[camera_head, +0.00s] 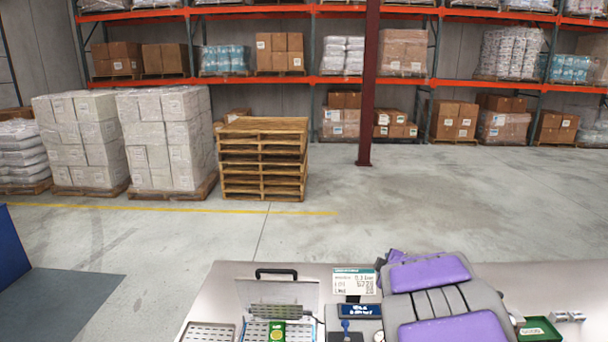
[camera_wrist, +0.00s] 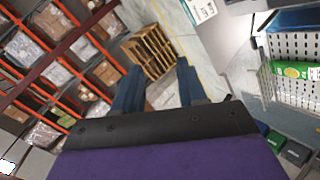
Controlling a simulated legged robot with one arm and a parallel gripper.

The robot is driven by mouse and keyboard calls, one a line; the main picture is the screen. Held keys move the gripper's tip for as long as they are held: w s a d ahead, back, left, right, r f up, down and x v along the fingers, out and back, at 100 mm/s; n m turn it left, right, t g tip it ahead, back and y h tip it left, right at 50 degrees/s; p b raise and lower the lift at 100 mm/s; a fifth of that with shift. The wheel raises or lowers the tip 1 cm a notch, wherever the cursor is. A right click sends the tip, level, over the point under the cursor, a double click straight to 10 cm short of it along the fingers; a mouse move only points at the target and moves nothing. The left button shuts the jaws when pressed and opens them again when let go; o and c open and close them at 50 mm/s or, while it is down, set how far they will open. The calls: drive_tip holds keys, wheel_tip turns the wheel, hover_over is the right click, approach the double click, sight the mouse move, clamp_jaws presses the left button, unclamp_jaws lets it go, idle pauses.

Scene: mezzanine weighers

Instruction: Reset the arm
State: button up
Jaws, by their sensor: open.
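My gripper (camera_wrist: 160,80) shows in the wrist view with its two dark blue fingers apart and nothing between them. The wrist view is tilted; beyond the fingers are the warehouse floor and a stack of wooden pallets (camera_wrist: 149,52). In the head view my purple and grey arm is at the lower right, over the steel table (camera_head: 225,282). My fingers cannot be made out clearly in that view.
On the table are a clear lidded case (camera_head: 277,292), perforated trays (camera_head: 210,333), a green packet (camera_head: 277,331), a sign (camera_head: 354,282), a blue label plate (camera_head: 360,310) and a green tray (camera_head: 538,328). Pallets (camera_head: 263,160), wrapped stacks and racks stand beyond open floor.

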drive_tip(key=s+d+f+m+g+h+b, duration=0.1)
drive_tip(key=s+d+f+m+g+b, duration=0.15)
drive_tip(key=s, duration=0.45)
drive_tip(key=s+d+f+m+g+h+b, duration=0.15)
drive_tip(key=s+m, duration=0.25)
drive_tip(key=s, duration=0.4)
drive_tip(key=s+d+f+m+g+h+b, duration=0.1)
drive_tip(key=s+f+m+g+b, duration=0.15)
drive_tip(key=s, duration=0.45)
drive_tip(key=s+a+f+m+g+y+b, duration=0.1)
drive_tip(key=s+a+f+g, duration=0.1)
drive_tip(key=s, duration=0.7)
drive_tip(key=s+a+f+m+g+y+b, duration=0.1)
drive_tip(key=s+a+f, duration=0.3)
drive_tip(key=s, duration=0.5)
drive_tip(key=s+a+f+m+g+y+b, duration=0.1)
drive_tip(key=s+a+f+g+y+b, duration=0.1)
drive_tip(key=s+a, duration=0.4)
drive_tip(key=s+f+g+b, duration=0.1)
drive_tip(key=s+g, duration=0.1)
drive_tip(key=s, duration=0.2)
drive_tip(key=shift+a+f, duration=0.15)
drive_tip(key=shift+a, duration=0.25)
